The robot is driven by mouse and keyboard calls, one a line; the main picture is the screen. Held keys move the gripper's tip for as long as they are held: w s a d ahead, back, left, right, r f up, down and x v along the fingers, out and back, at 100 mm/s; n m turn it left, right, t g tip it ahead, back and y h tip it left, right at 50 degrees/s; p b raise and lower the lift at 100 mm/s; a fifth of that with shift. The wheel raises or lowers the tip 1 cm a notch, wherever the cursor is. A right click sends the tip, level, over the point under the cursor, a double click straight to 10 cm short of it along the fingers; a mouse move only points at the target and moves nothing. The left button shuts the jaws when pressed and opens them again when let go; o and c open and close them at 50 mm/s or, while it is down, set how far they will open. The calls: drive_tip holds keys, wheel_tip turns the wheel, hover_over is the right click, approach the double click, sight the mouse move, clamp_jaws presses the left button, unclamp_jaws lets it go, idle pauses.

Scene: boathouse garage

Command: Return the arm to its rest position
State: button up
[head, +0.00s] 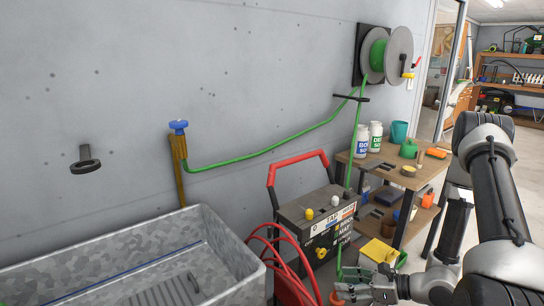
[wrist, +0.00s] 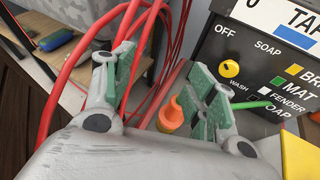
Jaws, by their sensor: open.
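My gripper (head: 362,288) is low at the bottom right of the head view, in front of the pressure-washer cart (head: 318,218). In the wrist view my gripper (wrist: 165,85) has its two green-padded fingers spread apart. An orange nozzle-like part (wrist: 172,116) shows near the right finger; nothing is clearly gripped. An orange piece also shows beside the gripper in the head view (head: 337,298). My arm comes in from the right edge, bent downward.
A galvanized trough (head: 215,225) stands at lower left. Red hose (head: 262,240) loops beside the cart. A wooden shelf table (head: 395,174) with bottles and a green can stands behind. A green hose (head: 270,150) runs from the wall tap (head: 179,126) to the reel (head: 392,55).

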drive_tip(key=s+d+r+n+g, duration=0.3)
drive_tip(key=s+r+n+g, duration=0.6)
drive_tip(key=s+r+n, duration=0.3)
drive_tip(key=s+d+r+n+g+h, duration=0.1)
drive_tip(key=s+d+r+n+h, duration=0.2)
drive_tip(key=d+r+n+h, duration=0.5)
wheel_tip(320, 180, up, 17)
drive_tip(key=d+n+t+h, duration=0.2)
drive_tip(key=n+t+h, duration=0.1)
drive_tip(key=n+t, duration=0.2)
drive_tip(key=t, duration=0.2)
drive_tip(key=shift+s+t+h, duration=0.15)
drive_tip(key=shift+t+h, duration=0.15)
drive_tip(key=shift+h, duration=0.1)
drive_tip(key=shift+r, duration=0.1)
